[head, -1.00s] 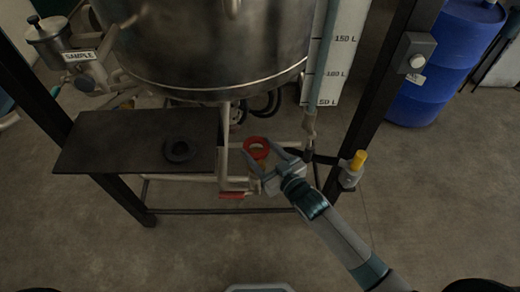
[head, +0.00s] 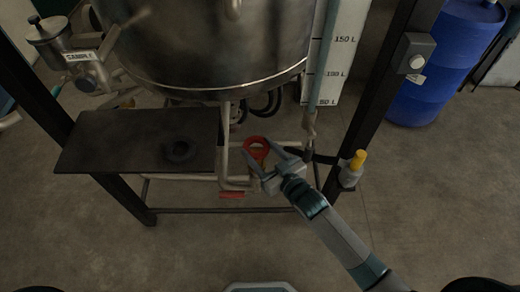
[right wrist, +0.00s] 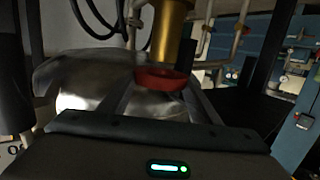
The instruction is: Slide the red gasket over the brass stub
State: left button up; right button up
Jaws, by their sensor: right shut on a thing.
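The red gasket (head: 256,146) is a ring held in front of the pipework below the steel tank. My right gripper (head: 263,157) is shut on it, reaching in from the lower right. In the right wrist view the gasket (right wrist: 163,79) lies across the middle, between the fingers. The brass stub (right wrist: 173,32) shows there as a thick cylinder whose end meets the gasket. My left gripper is out of view.
Pipes (head: 226,150) run close behind the gasket. A frame post (head: 372,95) with a yellow-topped fitting (head: 358,160) stands to the right. The floor in front is clear.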

aim_at(260, 162)
jog(key=shift+f+b, duration=1.5)
jog(key=shift+f, duration=0.85)
jog(key=shift+s+d+f+b, duration=0.15)
jog(key=shift+s+f+b, duration=0.1)
jog(key=shift+f+b, duration=0.45)
jog(key=shift+s+d+f, duration=0.1)
jog(key=shift+s+f, duration=0.05)
jog(key=shift+f, duration=0.3)
jog(key=shift+r+p, duration=0.3)
jog(key=shift+p, duration=0.15)
jog(key=shift+w+a+r+p, duration=0.2)
jog(key=shift+w+r+p, duration=0.1)
jog(key=shift+r+p, duration=0.4)
jog(key=shift+w+r+p, duration=0.1)
jog(key=shift+r+p, duration=1)
jog(key=shift+r, duration=0.3)
jog(key=shift+m+h+p, duration=0.3)
jog(key=shift+h, duration=0.2)
